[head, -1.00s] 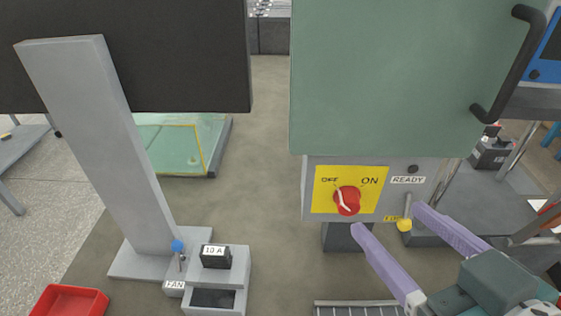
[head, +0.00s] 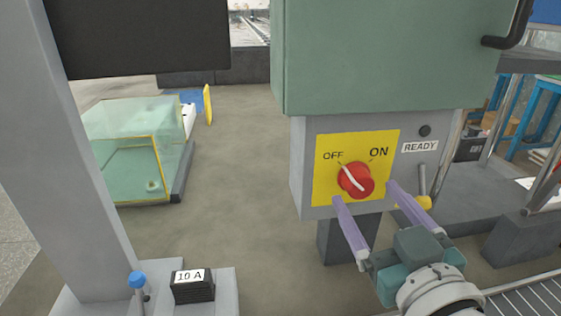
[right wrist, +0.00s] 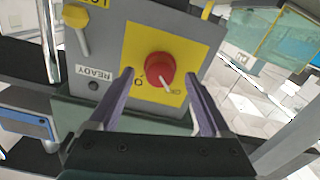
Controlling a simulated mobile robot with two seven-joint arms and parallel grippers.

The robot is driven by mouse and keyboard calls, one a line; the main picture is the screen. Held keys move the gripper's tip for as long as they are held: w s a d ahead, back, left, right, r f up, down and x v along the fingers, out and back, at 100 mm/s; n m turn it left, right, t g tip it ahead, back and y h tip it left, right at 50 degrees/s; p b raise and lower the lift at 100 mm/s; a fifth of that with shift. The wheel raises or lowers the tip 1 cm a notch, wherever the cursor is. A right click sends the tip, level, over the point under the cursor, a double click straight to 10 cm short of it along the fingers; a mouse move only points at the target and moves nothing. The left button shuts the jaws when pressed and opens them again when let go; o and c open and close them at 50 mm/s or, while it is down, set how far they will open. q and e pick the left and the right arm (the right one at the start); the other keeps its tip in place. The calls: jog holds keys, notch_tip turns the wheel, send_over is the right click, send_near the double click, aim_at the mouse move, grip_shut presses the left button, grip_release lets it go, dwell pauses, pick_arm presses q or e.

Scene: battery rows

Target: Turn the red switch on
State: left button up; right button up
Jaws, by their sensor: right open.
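The red switch (head: 356,180) is a round red knob with a white pointer line, on a yellow plate (head: 323,188) marked OFF and ON. In the head view its white line points up and left toward OFF. My right gripper (head: 363,191) is open, with its two purple fingers just below and in front of the knob, one to each side. In the right wrist view the knob (right wrist: 159,69) shows between and beyond the open fingers (right wrist: 160,85). I cannot tell whether either finger touches it. My left gripper is not in view.
A dark lamp (head: 425,131) with a READY label and a yellow-tipped lever (head: 423,203) are right of the plate. The green cabinet (head: 390,60) overhangs the panel. A blue-knobbed lever (head: 137,280) and a 10 A block (head: 193,287) stand at lower left.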

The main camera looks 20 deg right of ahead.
jog(key=shift+x, duration=1.2)
grip_shut()
